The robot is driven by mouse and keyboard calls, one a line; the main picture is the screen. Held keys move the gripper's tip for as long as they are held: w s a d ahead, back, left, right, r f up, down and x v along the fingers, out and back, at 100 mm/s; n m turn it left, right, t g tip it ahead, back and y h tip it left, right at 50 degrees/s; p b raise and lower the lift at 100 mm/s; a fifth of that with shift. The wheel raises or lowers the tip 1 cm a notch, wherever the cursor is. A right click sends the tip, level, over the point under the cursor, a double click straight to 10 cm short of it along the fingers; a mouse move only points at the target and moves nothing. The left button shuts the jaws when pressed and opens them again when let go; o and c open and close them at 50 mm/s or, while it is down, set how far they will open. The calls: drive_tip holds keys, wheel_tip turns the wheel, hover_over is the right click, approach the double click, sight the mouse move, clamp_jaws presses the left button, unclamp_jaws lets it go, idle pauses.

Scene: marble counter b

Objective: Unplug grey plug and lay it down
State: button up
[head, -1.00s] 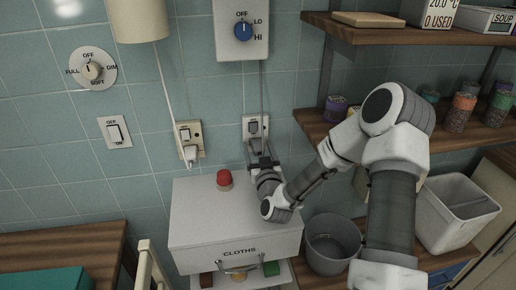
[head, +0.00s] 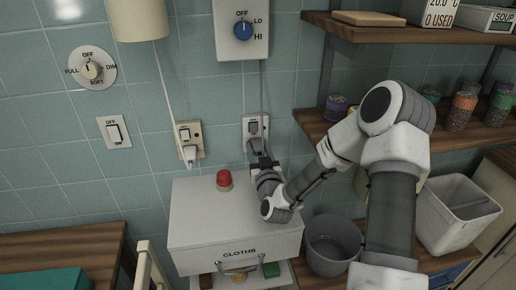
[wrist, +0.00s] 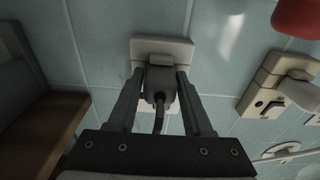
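The grey plug (wrist: 159,88) sits in the pale wall socket (wrist: 147,45) in the wrist view, with its dark cord hanging from it toward my gripper. My gripper (wrist: 157,76) reaches up to the socket with one finger on each side of the plug. Narrow gaps show between the fingers and the plug, so it looks open around it. In the head view, my gripper (head: 260,154) is just below the same socket (head: 255,122), above the back of the white cabinet. The plug is mostly hidden there.
A white plug (head: 190,154) sits in another socket to the left. A red button (head: 224,180) stands on the white cabinet (head: 205,212), whose top is otherwise mostly clear. A grey bin (head: 330,262) stands right of it. Shelves with jars (head: 463,105) are at the right.

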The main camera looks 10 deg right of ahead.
clamp_jaws()
drive_tip(key=shift+s, duration=0.1)
drive_tip(key=shift+s+f+b, duration=0.15)
drive_tip(key=shift+s+b, duration=0.25)
drive_tip(key=shift+s, duration=1.05)
drive_tip(key=shift+s+f+b, duration=0.1)
drive_tip(key=shift+s+b, duration=0.3)
drive_tip(key=shift+s, duration=1.05)
